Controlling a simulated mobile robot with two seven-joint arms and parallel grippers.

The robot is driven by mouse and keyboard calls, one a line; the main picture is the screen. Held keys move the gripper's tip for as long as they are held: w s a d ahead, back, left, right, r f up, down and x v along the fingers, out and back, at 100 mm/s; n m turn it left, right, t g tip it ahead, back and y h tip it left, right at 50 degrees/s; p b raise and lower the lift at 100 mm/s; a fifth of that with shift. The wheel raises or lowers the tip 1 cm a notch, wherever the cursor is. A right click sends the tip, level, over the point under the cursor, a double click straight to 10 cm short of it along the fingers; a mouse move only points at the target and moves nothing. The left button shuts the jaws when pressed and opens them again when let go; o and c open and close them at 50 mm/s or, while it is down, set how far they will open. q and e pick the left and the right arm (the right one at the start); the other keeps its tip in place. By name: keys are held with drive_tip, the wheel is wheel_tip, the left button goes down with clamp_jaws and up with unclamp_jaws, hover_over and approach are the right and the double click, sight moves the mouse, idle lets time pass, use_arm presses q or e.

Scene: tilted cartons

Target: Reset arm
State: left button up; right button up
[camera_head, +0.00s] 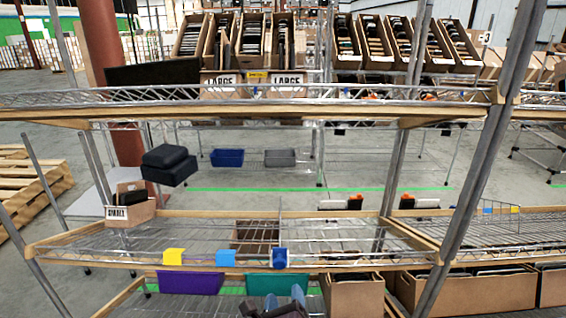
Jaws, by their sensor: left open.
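My left gripper (274,304) shows at the bottom edge, just right of the middle. It is dark, with bluish parts, and cut off by the frame. It is open, and I see nothing held in it. It appears in front of the lower shelf, near the teal bin (277,283). Most of the left arm is out of view. My right gripper does not show.
A wire rack with wood-edged shelves (150,222) fills the view. Tilted cartons (252,40) line the top. A black item (168,165) appears above a small carton (130,208) at left. A purple bin (190,283) and a carton (353,296) stand low. The middle shelf is mostly bare.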

use_arm(q)
drive_tip(key=s+a+f+n+g, duration=0.1)
drive_tip(key=s+a+n, duration=0.2)
drive_tip(key=a+n, duration=0.35)
drive_tip(key=s+a+f+n+g+h, duration=0.1)
drive_tip(key=s+a+n, duration=0.15)
drive_tip(key=n, duration=0.65)
drive_tip(key=s+a+f+n+g, duration=0.1)
drive_tip(key=s+a+n, duration=0.1)
drive_tip(key=a+n, duration=0.45)
drive_tip(key=s+a+f+n+g, duration=0.1)
drive_tip(key=s+a+f+n, duration=0.1)
drive_tip(key=s+a, duration=0.2)
drive_tip(key=s+a+f+n+g+y, duration=0.1)
drive_tip(key=s+a, duration=0.3)
drive_tip(key=s, duration=0.4)
drive_tip(key=s+a+f+n+g+y+p, duration=0.1)
drive_tip(key=s+a+f+n, duration=0.2)
drive_tip(key=s, duration=0.3)
drive_tip(key=shift+s+a+n, duration=0.35)
drive_tip(key=shift+a+n, duration=0.15)
drive_tip(key=shift+a, duration=0.1)
drive_tip(key=shift+f, duration=0.1)
